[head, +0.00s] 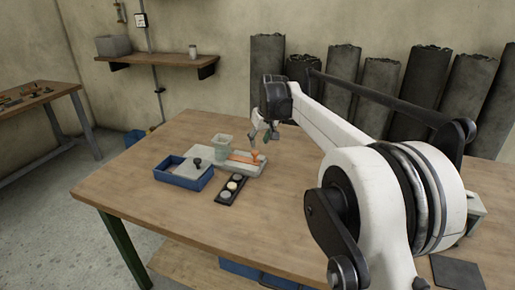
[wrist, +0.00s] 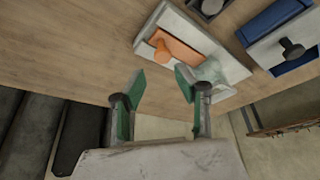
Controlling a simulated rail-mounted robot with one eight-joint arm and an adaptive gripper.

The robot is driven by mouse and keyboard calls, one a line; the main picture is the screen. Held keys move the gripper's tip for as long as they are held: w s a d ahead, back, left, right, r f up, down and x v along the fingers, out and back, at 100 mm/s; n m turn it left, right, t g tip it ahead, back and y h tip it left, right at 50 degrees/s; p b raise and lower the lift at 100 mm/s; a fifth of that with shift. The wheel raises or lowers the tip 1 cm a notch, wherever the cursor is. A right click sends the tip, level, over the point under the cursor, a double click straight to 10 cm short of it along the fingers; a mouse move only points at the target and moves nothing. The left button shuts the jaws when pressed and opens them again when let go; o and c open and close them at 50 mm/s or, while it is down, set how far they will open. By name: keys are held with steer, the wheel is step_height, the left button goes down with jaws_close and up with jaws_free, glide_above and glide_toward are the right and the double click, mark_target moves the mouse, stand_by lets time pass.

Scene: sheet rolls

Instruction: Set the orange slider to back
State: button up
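The orange slider (head: 256,157) has an upright knob and stands at the right end of an orange strip on a pale grey base (head: 246,172) on the table. In the wrist view the slider knob (wrist: 160,46) is at the left end of the orange strip, on the pale base (wrist: 170,13). My gripper (head: 264,136) is above and just behind the slider in the head view. In the wrist view my gripper (wrist: 159,78) is open, its green-padded fingers apart with nothing between them. It is apart from the knob.
A translucent cup (head: 225,142) stands at the far left part of the base. Left of it is a blue box (head: 181,183) with a knobbed grey lid. A black panel with round buttons (head: 231,189) lies in front. Dark sheet rolls (head: 265,65) stand behind the table (head: 150,225).

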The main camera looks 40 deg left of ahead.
steer(key=shift+v, duration=2.65)
